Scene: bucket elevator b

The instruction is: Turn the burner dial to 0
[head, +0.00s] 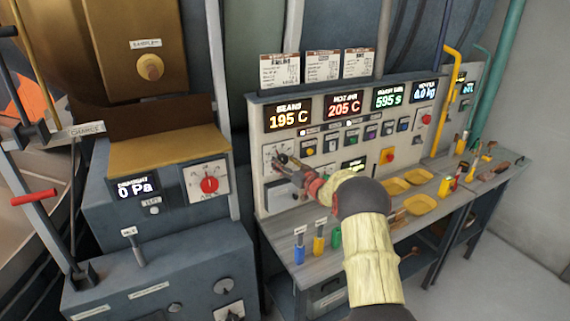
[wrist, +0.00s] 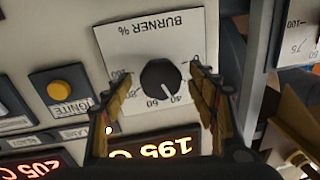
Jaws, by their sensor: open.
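The burner dial is a round black knob (wrist: 161,79) on a white plate (wrist: 150,45) marked BURNER %, upside down in the wrist view. Its white pointer line is aimed near the 40 mark, toward the 60 side. My gripper (wrist: 160,73) is open, with one finger on each side of the knob and gaps showing between. I cannot tell how far the fingertips are from the plate. In the head view my gripper (head: 281,163) is at the left end of the control panel and hides most of the dial; part of its white plate (head: 270,151) shows.
A yellow IGNITE button (wrist: 58,88) is beside the dial. Lit displays, BEANS 195 C (head: 289,115) and HOT AIR 205 C (head: 343,105), are above. A bench (head: 290,243) with yellow trays (head: 419,177) and small tools is below. Another dial, with a red knob (head: 209,185), is left.

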